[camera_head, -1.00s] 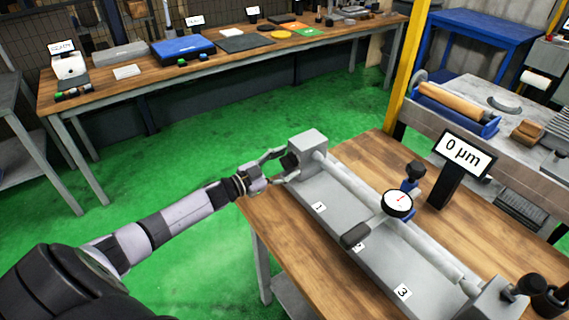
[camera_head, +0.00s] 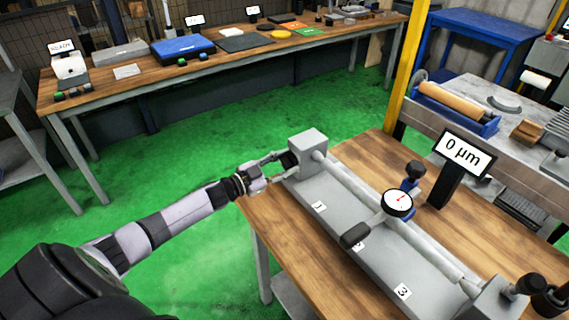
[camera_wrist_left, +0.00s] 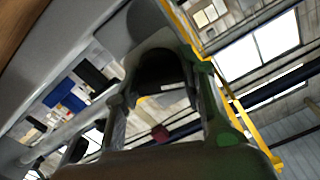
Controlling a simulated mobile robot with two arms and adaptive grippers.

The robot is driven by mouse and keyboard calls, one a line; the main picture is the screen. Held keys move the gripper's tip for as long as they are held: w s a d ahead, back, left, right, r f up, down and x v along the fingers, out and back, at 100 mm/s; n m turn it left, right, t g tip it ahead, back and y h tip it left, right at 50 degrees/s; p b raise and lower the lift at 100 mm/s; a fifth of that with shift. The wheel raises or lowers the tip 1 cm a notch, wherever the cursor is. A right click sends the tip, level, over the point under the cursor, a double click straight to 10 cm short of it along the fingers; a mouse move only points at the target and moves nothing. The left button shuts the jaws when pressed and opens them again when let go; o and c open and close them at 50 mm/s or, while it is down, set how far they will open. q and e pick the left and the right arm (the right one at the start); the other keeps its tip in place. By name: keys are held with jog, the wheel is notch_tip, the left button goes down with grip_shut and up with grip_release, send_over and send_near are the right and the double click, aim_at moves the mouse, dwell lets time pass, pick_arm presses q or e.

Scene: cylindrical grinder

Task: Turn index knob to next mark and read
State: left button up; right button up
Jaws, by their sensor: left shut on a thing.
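The grey bench fixture stands on a wooden table. Its headstock block (camera_head: 307,148) has the dark index knob (camera_head: 289,160) on its left end. My left gripper (camera_head: 279,167) comes in from the left, its fingers on either side of the knob and shut on it. In the left wrist view the knob (camera_wrist_left: 163,67) shows dark between the fingers; its marks cannot be made out. A white dial gauge (camera_head: 398,203) sits over the long bar (camera_head: 352,182). The display (camera_head: 463,153) reads 0 µm. My right gripper is not in view.
Number labels 1 (camera_head: 319,206) and 3 (camera_head: 402,291) lie on the fixture base, with another partly hidden between them. The tailstock (camera_head: 497,300) is at the lower right. A yellow post (camera_head: 408,65) stands behind the table. Green floor (camera_head: 190,150) is clear to the left.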

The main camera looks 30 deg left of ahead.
pick_arm(q)
jog(key=shift+m, duration=0.3)
jog(key=shift+m+b, duration=0.45)
jog(key=shift+m, duration=0.55)
jog(key=shift+m+b, duration=0.5)
jog(key=shift+m, duration=0.7)
jog(key=m+b, duration=0.1)
jog(key=m, duration=0.2)
jog(key=shift+m, duration=0.4)
jog(key=o, duration=1.1)
